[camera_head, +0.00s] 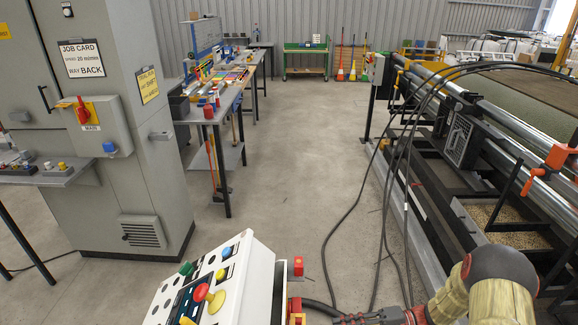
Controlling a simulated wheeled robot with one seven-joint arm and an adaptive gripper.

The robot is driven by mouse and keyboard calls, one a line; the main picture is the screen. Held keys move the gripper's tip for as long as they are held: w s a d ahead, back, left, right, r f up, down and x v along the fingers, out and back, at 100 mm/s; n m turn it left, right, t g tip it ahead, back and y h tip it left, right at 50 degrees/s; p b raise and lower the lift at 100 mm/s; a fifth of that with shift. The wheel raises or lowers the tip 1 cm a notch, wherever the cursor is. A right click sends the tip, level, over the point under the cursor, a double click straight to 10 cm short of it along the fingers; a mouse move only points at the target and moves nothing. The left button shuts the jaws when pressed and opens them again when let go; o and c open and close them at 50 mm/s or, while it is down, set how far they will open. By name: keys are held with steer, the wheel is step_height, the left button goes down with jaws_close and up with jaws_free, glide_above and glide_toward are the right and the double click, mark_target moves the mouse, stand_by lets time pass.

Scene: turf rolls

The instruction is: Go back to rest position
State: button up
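My arm comes in at the bottom right corner, with a dark rounded joint and straw-coloured links. At its left end, a dark and red part at the bottom edge seems to be my gripper (368,318). It is small and cut off by the frame, so its fingers cannot be made out. I see nothing clearly held in it. A white control panel (262,262) with coloured buttons and a red knob stands just left of it.
A grey cabinet (150,200) stands at left, with workbenches (228,95) behind it. The roller machine (480,150) fills the right side. Black hoses (405,150) arch down in front of the machine. Open concrete floor (300,140) runs down the middle to a green cart (306,60).

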steer(key=s+d+r+m+g+h, duration=0.1)
steer(key=s+d+r+h, duration=0.2)
steer(key=s+h, duration=0.2)
steer(key=s+d+r+g+h, duration=0.2)
steer(key=s+r+h, duration=0.2)
steer(key=s+h, duration=0.2)
steer(key=s+a+r+n+t+h, duration=0.1)
steer(key=r+t, duration=0.3)
steer(key=r, duration=0.7)
steer(key=s+a+r+n+t+h, duration=0.1)
steer(key=s+r+n+t+h, duration=0.2)
steer(key=r, duration=0.9)
steer(key=shift+s+n+t+h+p, duration=0.35)
steer(key=shift+t+h, duration=0.35)
steer(key=shift+t, duration=0.4)
steer(key=shift+a, duration=0.15)
